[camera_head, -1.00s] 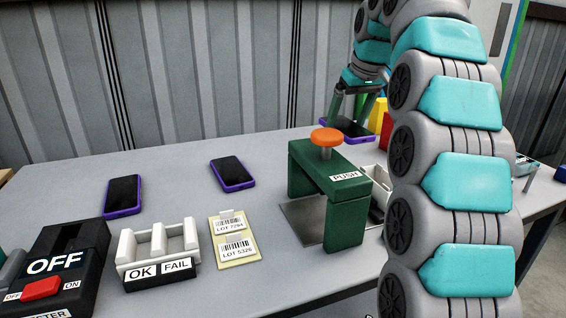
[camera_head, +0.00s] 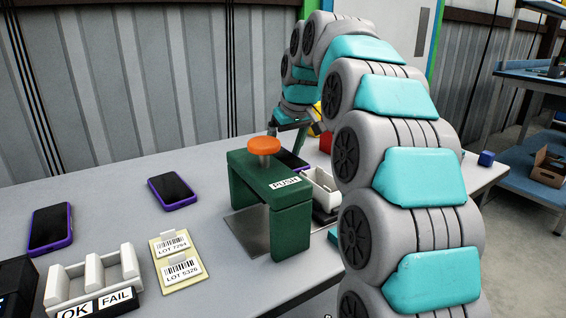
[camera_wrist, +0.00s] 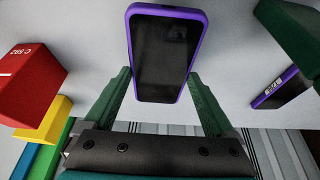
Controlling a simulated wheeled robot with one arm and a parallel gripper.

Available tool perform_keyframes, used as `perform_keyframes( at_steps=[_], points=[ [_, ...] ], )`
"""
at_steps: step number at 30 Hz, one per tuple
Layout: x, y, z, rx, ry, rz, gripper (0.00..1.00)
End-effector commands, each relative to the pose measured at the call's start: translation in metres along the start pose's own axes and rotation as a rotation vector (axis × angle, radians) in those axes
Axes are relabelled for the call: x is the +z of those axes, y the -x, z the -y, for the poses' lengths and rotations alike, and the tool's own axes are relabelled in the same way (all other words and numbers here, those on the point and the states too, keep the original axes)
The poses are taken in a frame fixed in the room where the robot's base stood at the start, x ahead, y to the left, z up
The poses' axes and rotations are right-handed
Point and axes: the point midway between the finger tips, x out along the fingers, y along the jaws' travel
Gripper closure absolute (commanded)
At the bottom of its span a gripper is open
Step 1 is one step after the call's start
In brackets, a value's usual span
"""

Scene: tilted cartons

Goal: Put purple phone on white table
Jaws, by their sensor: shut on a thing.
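My gripper (camera_wrist: 160,74) has its two green fingers on either side of a purple phone (camera_wrist: 163,50) and is shut on it. The phone's dark screen faces the wrist camera. In the head view my gripper (camera_head: 288,140) is behind the green press, and the held phone (camera_head: 291,159) is partly hidden by the press. I cannot tell whether it touches the table. Two more purple phones lie on the pale grey-white table (camera_head: 110,190): one phone (camera_head: 172,190) left of the press and another (camera_head: 50,228) further left.
The green press (camera_head: 272,205) with an orange button stands mid-table. A white bin (camera_head: 322,188) is beside it. Label cards (camera_head: 176,262) and an OK/FAIL holder (camera_head: 93,280) are in front. Red (camera_wrist: 28,82) and yellow (camera_wrist: 45,120) blocks stand close by. A blue table (camera_head: 535,165) is at right.

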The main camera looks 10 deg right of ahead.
Motion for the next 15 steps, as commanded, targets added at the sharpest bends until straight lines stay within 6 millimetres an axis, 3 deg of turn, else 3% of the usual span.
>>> perform_keyframes(
  at_steps=[8,15],
  points=[
    [0.012,-0.026,0.001,-0.001,0.0,0.002,0.79],
    [0.013,-0.028,0.0,0.0,0.0,0.001,0.79]
  ],
)
